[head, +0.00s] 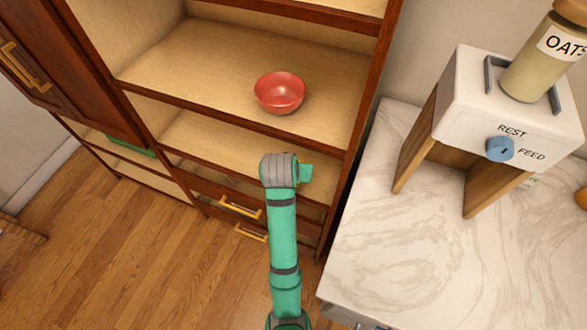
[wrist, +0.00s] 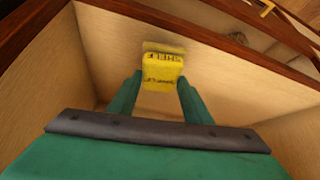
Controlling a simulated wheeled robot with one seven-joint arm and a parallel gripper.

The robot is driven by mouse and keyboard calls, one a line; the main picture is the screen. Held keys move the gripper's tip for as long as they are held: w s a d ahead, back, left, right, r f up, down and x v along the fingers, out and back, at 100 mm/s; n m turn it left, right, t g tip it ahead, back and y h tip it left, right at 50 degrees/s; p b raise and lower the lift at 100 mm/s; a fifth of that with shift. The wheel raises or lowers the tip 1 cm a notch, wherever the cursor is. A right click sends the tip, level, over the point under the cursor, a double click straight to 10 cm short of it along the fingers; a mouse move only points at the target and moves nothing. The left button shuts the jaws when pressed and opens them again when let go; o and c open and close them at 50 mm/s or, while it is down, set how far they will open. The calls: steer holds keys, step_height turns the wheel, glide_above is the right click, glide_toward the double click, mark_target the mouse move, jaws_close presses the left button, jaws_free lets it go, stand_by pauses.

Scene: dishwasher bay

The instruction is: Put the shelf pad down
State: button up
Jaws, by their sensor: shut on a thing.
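The shelf pad (wrist: 162,72) is a small yellow block with dark lettering, seen in the wrist view. My gripper (wrist: 160,84) is shut on it, with one green finger on each side. Pale shelf boards and dark wooden edges surround the pad in that view. I cannot tell whether the pad touches a surface. In the head view my gripper (head: 306,173) is mostly hidden behind my wrist, in front of the lower shelves of the cabinet. The pad is hidden there.
A red bowl (head: 279,93) stands on the shelf above. The brown cabinet (head: 367,95) has drawers with brass handles (head: 240,208) below. A marble counter (head: 385,225) at right bears a white oats dispenser (head: 470,105). A green thing (head: 130,145) lies on a lower left shelf.

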steer(key=shift+w, duration=0.4)
steer(key=shift+w+d, duration=0.15)
steer(key=shift+w, duration=0.4)
step_height(320, 180, down, 2)
steer(key=shift+d+f, duration=0.1)
steer(key=shift+f, duration=0.15)
steer(key=shift+d+f, duration=0.1)
steer(key=shift+f, duration=0.2)
steer(key=o, duration=1)
steer(key=shift+s+a, duration=0.1)
steer(key=shift+a, duration=0.15)
